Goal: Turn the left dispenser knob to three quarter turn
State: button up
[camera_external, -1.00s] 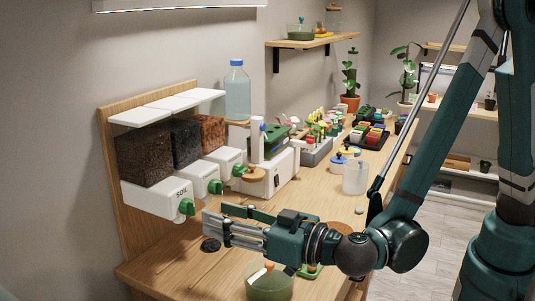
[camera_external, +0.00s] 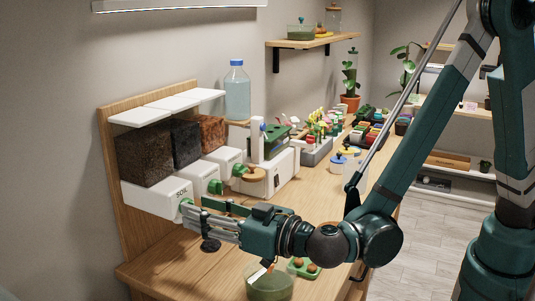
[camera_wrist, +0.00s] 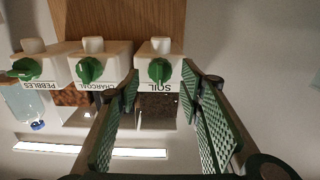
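The left dispenser (camera_external: 152,197) is a white box marked SOIL under a dark soil block. Its green knob (camera_wrist: 159,70) shows in the wrist view, where the picture is upside down, between the two fingertips. My gripper (camera_wrist: 161,79) is open, with green padded fingers on either side of the knob and a visible gap to each. In the external view my gripper (camera_external: 192,208) reaches the front of the SOIL box, and its fingers mostly hide the knob. I cannot tell whether the fingers overlap the knob in depth.
The charcoal knob (camera_wrist: 89,70) and pebbles knob (camera_wrist: 26,69) sit beside it. A green bowl (camera_external: 270,285) and a small green tray (camera_external: 294,268) are near the front. A water bottle (camera_external: 237,92) stands behind.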

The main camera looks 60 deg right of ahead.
jog(key=shift+w, duration=1.1)
jog(key=c, duration=0.9)
